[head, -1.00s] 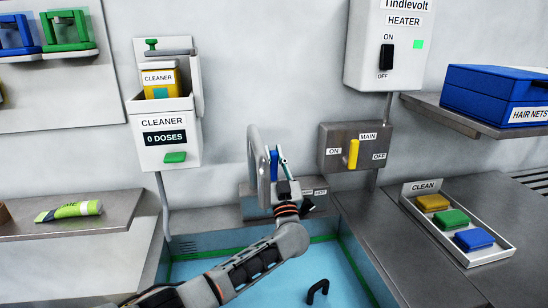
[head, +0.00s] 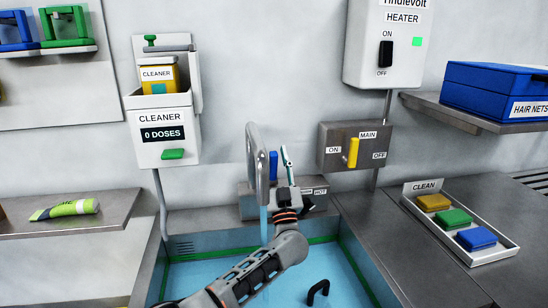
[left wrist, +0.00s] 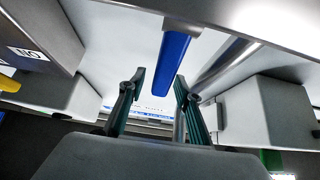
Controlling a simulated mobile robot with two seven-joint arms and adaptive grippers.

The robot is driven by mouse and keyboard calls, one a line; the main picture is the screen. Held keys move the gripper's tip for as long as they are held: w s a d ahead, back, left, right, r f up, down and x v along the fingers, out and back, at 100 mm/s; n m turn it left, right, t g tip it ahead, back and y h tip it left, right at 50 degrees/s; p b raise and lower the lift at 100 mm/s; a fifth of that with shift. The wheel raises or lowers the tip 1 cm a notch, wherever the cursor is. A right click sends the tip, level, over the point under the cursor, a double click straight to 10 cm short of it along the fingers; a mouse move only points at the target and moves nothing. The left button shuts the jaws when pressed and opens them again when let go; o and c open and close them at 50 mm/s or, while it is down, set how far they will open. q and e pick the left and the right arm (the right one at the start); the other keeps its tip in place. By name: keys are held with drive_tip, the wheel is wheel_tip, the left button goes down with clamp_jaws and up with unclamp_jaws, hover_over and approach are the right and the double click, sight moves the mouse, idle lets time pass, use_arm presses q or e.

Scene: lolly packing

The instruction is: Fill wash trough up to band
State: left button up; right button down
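The wash trough (head: 352,238) is at the bottom centre of the head view. A green band (head: 357,265) runs around its inner walls. Pale blue water (head: 215,272) shows in it; I cannot tell its exact level against the band. A thin blue stream falls from the grey tap spout (head: 258,165). The tap's blue lever (head: 273,164) stands behind my left gripper (head: 288,160); it also shows in the left wrist view (left wrist: 171,55). There my left gripper's two fingers are apart and empty, short of the lever. My right gripper is not in view.
A black arched handle (head: 318,290) stands in the trough. A box with a yellow MAIN lever (head: 353,152) is right of the tap. A cleaner dispenser (head: 165,152) hangs left. A tray (head: 488,255) of coloured blocks lies on the right counter.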

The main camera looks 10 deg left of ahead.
use_arm(q)
wheel_tip(320, 180, up, 10)
idle(0.6)
idle(7.0)
